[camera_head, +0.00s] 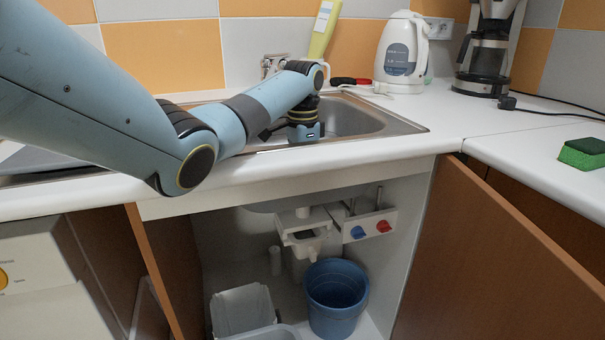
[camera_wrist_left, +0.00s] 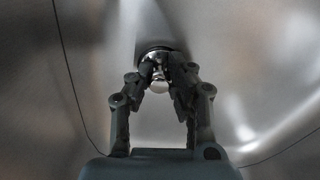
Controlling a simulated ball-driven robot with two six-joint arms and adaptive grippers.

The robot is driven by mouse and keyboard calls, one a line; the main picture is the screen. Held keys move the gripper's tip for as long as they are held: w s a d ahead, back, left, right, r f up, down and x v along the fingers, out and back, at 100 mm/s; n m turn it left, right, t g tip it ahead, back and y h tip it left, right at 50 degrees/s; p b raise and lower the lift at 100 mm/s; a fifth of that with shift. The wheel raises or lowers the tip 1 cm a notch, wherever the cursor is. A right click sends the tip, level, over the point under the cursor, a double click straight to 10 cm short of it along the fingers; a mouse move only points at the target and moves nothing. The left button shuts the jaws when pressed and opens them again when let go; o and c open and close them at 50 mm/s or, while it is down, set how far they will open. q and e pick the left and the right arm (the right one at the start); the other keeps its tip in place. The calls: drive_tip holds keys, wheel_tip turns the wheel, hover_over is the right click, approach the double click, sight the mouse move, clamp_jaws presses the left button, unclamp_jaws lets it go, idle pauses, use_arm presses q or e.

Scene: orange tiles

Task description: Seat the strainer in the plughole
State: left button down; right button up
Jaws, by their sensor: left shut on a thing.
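The steel sink (camera_head: 408,127) is set in the white worktop, and my left arm reaches down into its basin. My left gripper (camera_wrist_left: 160,76) is shut on the small shiny metal strainer (camera_wrist_left: 158,87) in the left wrist view. The plughole (camera_wrist_left: 157,46) shows as a dark round rim just beyond the fingertips, partly covered by them and the strainer. I cannot tell whether the strainer touches the plughole. In the head view the fingertips and strainer are hidden by my wrist and the sink's front edge. My right gripper is not in view.
A white kettle (camera_head: 402,55), a coffee maker (camera_head: 487,50) and a green sponge (camera_head: 583,154) stand on the worktop. A yellow-green object (camera_head: 322,30) rises behind the tap. Below, the cupboard is open, with a blue bucket (camera_head: 337,298) and a swung-out door (camera_head: 500,260).

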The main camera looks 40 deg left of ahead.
use_arm(q)
drive_tip(key=c, duration=1.2)
unclamp_jaws()
drive_tip(key=shift+c, duration=0.2)
wheel_tip(320, 180, up, 12)
drive_tip(key=p, duration=0.3)
drive_tip(key=shift+r, duration=0.15)
